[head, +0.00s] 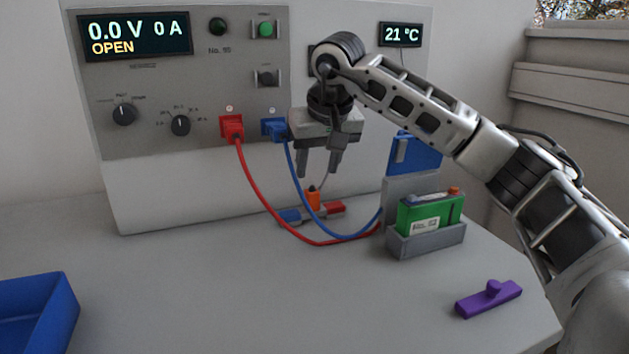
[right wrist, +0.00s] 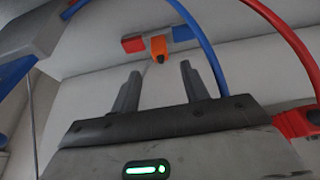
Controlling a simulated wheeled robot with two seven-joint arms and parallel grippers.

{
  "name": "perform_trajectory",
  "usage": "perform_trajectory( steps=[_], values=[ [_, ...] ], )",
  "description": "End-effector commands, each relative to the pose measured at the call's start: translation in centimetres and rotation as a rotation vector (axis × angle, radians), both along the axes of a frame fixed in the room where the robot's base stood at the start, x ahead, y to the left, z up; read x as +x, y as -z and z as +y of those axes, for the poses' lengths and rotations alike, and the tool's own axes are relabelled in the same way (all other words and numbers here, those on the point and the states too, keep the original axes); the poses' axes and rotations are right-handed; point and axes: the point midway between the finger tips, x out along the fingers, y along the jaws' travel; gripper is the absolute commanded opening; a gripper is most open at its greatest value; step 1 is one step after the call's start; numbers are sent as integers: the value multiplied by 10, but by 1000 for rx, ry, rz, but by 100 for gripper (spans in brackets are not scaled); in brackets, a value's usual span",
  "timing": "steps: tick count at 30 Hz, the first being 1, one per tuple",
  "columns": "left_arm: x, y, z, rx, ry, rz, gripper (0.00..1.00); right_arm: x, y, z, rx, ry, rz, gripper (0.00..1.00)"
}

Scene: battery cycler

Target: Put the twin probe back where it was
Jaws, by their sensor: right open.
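What looks like the twin probe is an orange piece (head: 313,198) low in front of the cycler's panel, between a blue block (head: 289,216) and a red block (head: 329,209). The right wrist view also shows the orange piece (right wrist: 158,46), with the red block (right wrist: 133,45) and blue block (right wrist: 182,33) on either side. I cannot tell whether the blocks belong to it. My right gripper (head: 318,172) is open and empty, fingers pointing down, just above the orange piece in the head view. My left gripper is not in view.
Red cable (head: 262,205) and blue cable (head: 297,180) loop from the panel's plugs to the grey holder (head: 430,242) with a green battery (head: 428,213). A purple piece (head: 488,299) lies at front right. A blue tray (head: 38,310) stands at front left. The bench middle is clear.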

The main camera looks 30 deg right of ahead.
Motion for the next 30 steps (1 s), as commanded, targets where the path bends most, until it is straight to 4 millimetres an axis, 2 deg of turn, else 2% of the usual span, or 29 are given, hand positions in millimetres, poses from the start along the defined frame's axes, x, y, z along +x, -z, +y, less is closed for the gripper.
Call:
perform_trajectory(
  steps=[1, 3, 9, 30],
  values=[
    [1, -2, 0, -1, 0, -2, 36, -4, -12, 1, -1, 0, -3, 45],
    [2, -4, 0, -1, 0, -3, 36, -8, -21, 2, -1, 1, -2, 45],
    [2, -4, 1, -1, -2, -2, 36, -15, -37, 4, 0, 0, 0, 45],
    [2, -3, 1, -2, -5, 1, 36, -16, -38, 4, -1, 0, 1, 45]
  ],
)
